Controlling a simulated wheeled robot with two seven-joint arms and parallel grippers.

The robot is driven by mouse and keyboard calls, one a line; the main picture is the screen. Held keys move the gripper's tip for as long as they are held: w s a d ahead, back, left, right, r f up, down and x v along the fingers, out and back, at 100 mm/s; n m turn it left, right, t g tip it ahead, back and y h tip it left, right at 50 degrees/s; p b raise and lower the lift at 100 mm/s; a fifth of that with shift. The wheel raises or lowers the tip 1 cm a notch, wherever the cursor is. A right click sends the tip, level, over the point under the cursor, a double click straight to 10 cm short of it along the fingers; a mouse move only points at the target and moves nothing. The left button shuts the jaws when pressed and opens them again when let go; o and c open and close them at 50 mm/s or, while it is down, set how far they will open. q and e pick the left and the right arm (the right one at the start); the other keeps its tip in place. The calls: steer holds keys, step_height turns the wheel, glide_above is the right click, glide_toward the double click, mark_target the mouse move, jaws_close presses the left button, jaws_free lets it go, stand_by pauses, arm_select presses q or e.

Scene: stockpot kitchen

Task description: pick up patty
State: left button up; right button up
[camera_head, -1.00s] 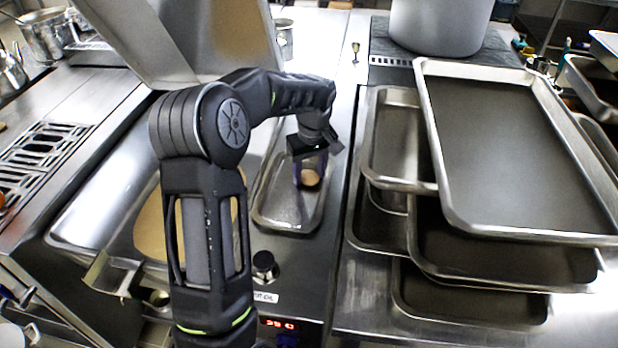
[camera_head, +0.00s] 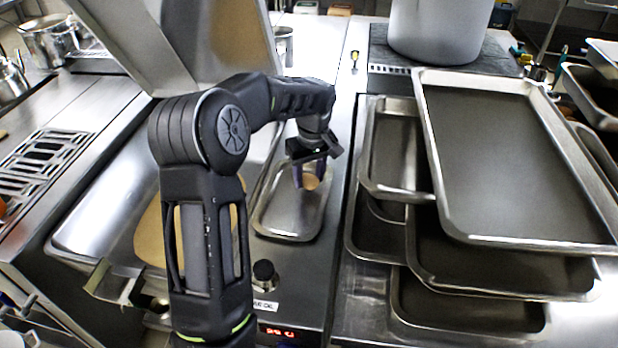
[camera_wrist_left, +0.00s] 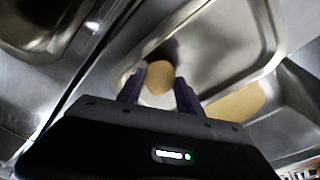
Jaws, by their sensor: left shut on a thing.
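The patty (camera_head: 310,182) is a small round tan disc. My left gripper (camera_head: 310,174) is shut on it, with a finger on each side, over the small metal tray (camera_head: 290,223). In the left wrist view the patty (camera_wrist_left: 160,77) sits between the two dark fingers of my left gripper (camera_wrist_left: 160,90), and the small tray (camera_wrist_left: 222,82) lies behind it. I cannot tell exactly how high the patty is above the tray. My right gripper is in neither view.
A stack of metal trays (camera_head: 520,150) stands on the right counter, close to my left gripper. A large pot (camera_head: 437,30) stands behind it. A raised lid (camera_head: 165,50) and a wide pan (camera_head: 95,225) lie to the left. A tan surface (camera_head: 150,232) shows in the pan.

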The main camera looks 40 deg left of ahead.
mark_target(309, 180)
arm_select(q)
step_height(309, 180, up, 8)
steer(key=p, duration=0.4)
steer(key=shift+r+p, duration=0.2)
steer(key=shift+p, duration=0.2)
